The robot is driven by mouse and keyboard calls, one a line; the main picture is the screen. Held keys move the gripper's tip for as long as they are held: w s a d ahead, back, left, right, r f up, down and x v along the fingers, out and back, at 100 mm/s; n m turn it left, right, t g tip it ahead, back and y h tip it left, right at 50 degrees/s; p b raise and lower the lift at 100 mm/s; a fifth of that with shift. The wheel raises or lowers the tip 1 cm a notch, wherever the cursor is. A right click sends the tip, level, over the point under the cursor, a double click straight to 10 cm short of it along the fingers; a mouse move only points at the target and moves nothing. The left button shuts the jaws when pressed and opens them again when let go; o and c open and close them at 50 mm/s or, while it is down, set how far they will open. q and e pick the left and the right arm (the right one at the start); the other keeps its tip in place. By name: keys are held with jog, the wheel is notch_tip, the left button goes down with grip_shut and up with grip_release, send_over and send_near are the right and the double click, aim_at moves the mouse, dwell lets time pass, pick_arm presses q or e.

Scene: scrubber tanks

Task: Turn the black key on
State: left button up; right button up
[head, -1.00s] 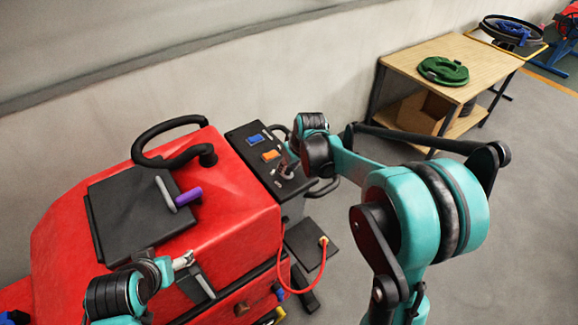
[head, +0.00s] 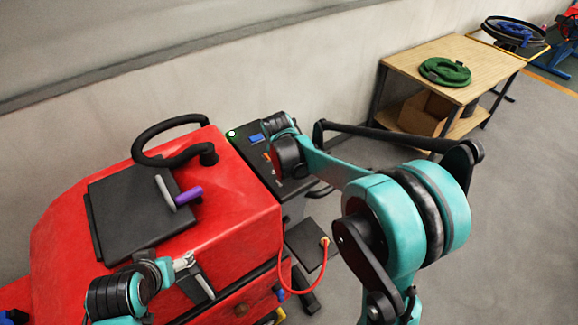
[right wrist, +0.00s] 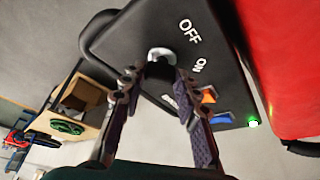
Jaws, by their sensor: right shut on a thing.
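The black key (right wrist: 160,70) sits in a pale round lock (right wrist: 162,54) on the dark control panel (right wrist: 140,30), beside the white OFF and ON labels. My right gripper (right wrist: 157,78) is shut on the key, with a finger on either side. The fingers partly hide the key, so its exact angle is hard to tell. In the head view my right wrist covers the key. A small green light (right wrist: 252,123) glows at the panel's end and also shows in the head view (head: 231,133). My left gripper (head: 184,262) is low over the red machine; its jaws are unclear.
The panel also bears a blue switch (right wrist: 221,118) and an orange switch (right wrist: 208,96). A wooden table (head: 440,55) with a green coil stands at the back right.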

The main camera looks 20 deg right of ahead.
jog(key=shift+a+m+h, duration=0.1)
jog(key=shift+m+h, duration=0.2)
jog(key=shift+m, duration=0.6)
jog(key=o, duration=1.2)
jog(key=shift+c, duration=0.2)
jog(key=shift+r, duration=0.1)
jog(key=v, duration=1.1)
jog(key=shift+a+r, duration=0.2)
jog(key=shift+r, duration=0.2)
pick_arm(q)
jog(key=shift+f, duration=0.1)
